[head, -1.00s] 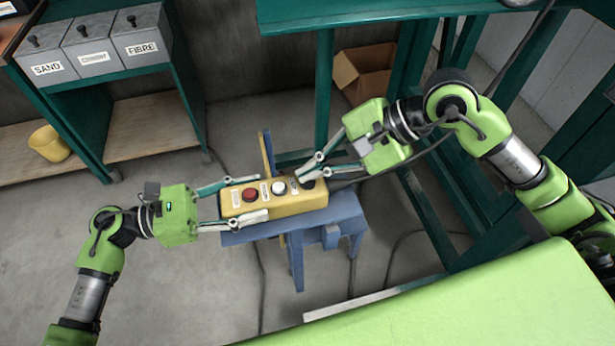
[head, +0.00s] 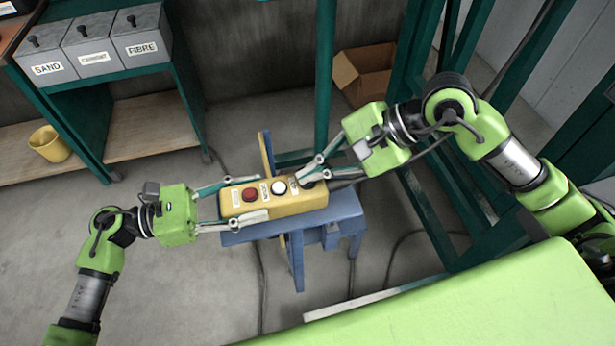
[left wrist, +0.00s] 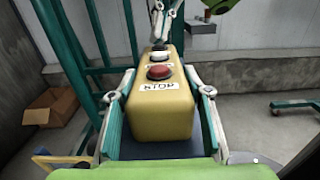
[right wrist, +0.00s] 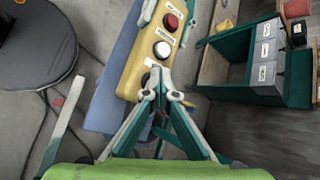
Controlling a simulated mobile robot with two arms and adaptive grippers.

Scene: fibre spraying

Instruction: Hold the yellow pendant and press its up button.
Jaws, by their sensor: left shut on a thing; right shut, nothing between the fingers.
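The yellow pendant (head: 285,206) lies on a blue stand (head: 345,209), with a red button (head: 249,195), a white button (head: 278,188) and a black button (head: 307,184) on top. My left gripper (head: 262,197) is shut on the pendant's left end, one finger on each long side; the left wrist view shows the pendant (left wrist: 160,104) between the fingers. My right gripper (head: 306,179) is shut and empty, its tips over the pendant's right end by the black button. In the right wrist view its tips (right wrist: 158,82) hide most of that button. I cannot tell whether they touch it.
A green rack with grey bins (head: 140,37) labelled SAND, CEMENT and FIBRE stands at the back left, with a yellow bucket (head: 48,143) below. A cardboard box (head: 364,72) lies behind the stand. Green frame posts stand at the right. Cables trail on the floor.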

